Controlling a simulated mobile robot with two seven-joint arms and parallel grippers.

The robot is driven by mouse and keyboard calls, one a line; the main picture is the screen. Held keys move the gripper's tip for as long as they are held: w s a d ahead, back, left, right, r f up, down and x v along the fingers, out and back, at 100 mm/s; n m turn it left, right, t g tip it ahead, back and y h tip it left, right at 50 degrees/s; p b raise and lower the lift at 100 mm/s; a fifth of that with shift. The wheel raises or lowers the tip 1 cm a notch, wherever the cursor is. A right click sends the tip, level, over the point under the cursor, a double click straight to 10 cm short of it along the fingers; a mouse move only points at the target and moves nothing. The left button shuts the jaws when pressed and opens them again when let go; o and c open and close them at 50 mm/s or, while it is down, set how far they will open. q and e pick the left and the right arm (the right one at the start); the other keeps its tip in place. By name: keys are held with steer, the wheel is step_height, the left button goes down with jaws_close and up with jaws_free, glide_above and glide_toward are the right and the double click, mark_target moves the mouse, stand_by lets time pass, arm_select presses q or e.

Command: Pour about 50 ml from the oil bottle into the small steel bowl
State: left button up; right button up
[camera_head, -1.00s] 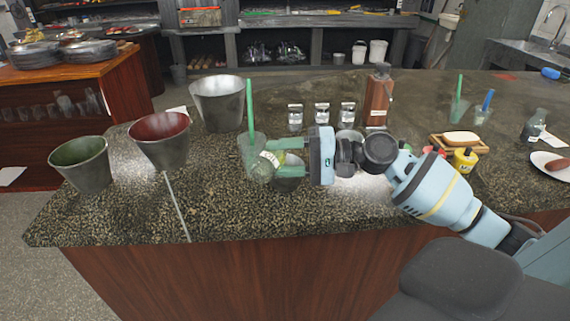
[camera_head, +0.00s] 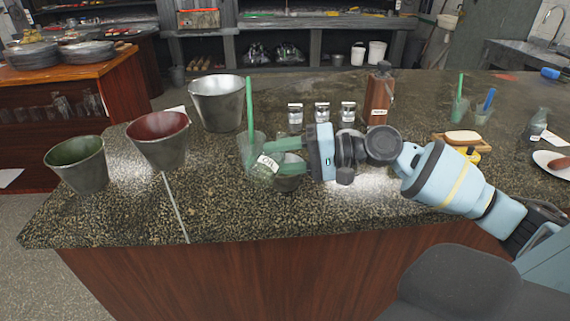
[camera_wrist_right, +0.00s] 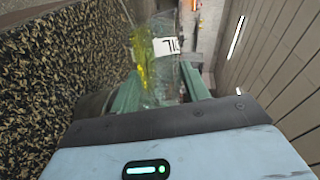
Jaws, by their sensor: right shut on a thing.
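My right gripper (camera_head: 276,157) is shut on the clear oil bottle (camera_head: 262,171), which carries a white OIL label. The bottle is held tilted above the counter. The wrist view also shows the bottle (camera_wrist_right: 165,75) between the green fingers, with yellow oil lying along its left side. My left gripper is not in view.
A clear tumbler with a green stick (camera_head: 250,110) stands right behind the bottle. Three labelled jars (camera_head: 322,112) and a brown bottle (camera_head: 378,95) stand farther back. Steel (camera_head: 218,100), red (camera_head: 158,140) and green-lined (camera_head: 78,165) buckets stand left. The front-left counter is clear.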

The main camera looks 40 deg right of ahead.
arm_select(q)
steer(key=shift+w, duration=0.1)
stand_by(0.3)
arm_select(e)
steer(key=shift+f+n+b, duration=0.4)
steer(key=shift+n+b, duration=0.05)
steer(key=shift+n, duration=0.05)
steer(key=shift+r+n+h+p, duration=0.7)
steer(key=shift+r+p, duration=0.1)
steer(key=shift+p, duration=0.3)
steer(key=shift+f+n, duration=0.3)
steer(key=shift+f, duration=0.1)
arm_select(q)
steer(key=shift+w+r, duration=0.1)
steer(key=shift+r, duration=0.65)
arm_select(e)
steer(key=shift+f, duration=0.1)
